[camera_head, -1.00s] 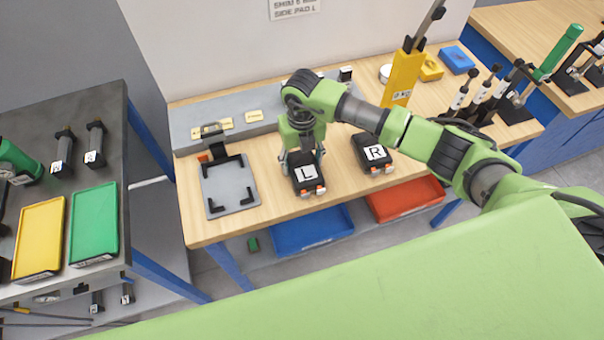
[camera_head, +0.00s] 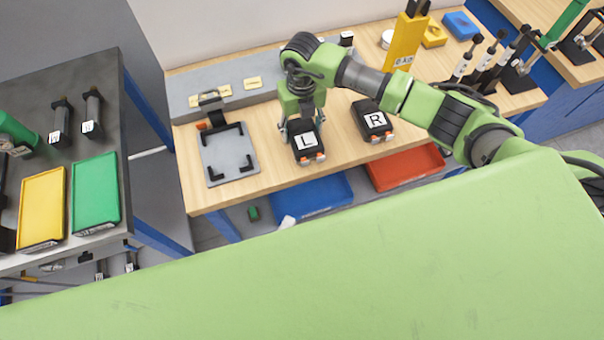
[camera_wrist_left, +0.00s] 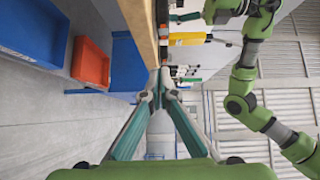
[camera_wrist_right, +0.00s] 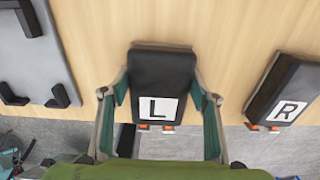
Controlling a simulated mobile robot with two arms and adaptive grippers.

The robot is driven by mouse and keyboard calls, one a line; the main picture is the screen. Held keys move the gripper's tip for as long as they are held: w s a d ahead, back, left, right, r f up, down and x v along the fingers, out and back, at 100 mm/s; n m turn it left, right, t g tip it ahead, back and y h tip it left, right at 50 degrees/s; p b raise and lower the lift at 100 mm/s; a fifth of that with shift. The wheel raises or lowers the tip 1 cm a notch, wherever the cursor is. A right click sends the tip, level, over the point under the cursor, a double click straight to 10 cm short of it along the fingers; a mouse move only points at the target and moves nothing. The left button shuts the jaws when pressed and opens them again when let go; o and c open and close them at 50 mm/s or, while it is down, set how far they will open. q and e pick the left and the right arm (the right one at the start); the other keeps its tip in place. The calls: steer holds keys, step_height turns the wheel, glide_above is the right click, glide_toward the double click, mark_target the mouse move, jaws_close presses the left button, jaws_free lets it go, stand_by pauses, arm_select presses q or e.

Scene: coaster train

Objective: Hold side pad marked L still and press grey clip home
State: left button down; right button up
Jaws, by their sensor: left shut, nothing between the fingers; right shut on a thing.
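The black side pad marked L (camera_head: 306,141) lies on the wooden bench near its front edge, with orange tabs at its front end. My right gripper (camera_head: 301,125) comes down over it from above. In the right wrist view its fingers (camera_wrist_right: 160,96) are closed on the two sides of the pad (camera_wrist_right: 163,75). My left gripper (camera_wrist_left: 163,78) is shut and empty, fingertips together, in front of the bench edge. In the head view only a small pale tip (camera_head: 287,222) shows by the blue bin, probably this gripper. I cannot make out the grey clip for certain.
The pad marked R (camera_head: 372,119) lies right of L. A grey plate with black corners (camera_head: 229,160) lies to the left. Blue (camera_head: 312,200) and red (camera_head: 404,170) bins sit below the bench front. A yellow holder (camera_head: 406,40) stands behind.

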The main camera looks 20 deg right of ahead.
mark_target(302, 176)
arm_select(q)
steer(key=shift+s+d+r, duration=0.1)
steer(key=shift+d+r, duration=0.05)
steer(key=shift+r, duration=0.3)
steer(key=x, duration=0.4)
steer(key=w+a+x, duration=0.1)
steer(key=x, duration=0.7)
steer(key=shift+w+a, duration=0.15)
steer(key=shift+w, duration=0.7)
steer(key=shift+w, duration=0.1)
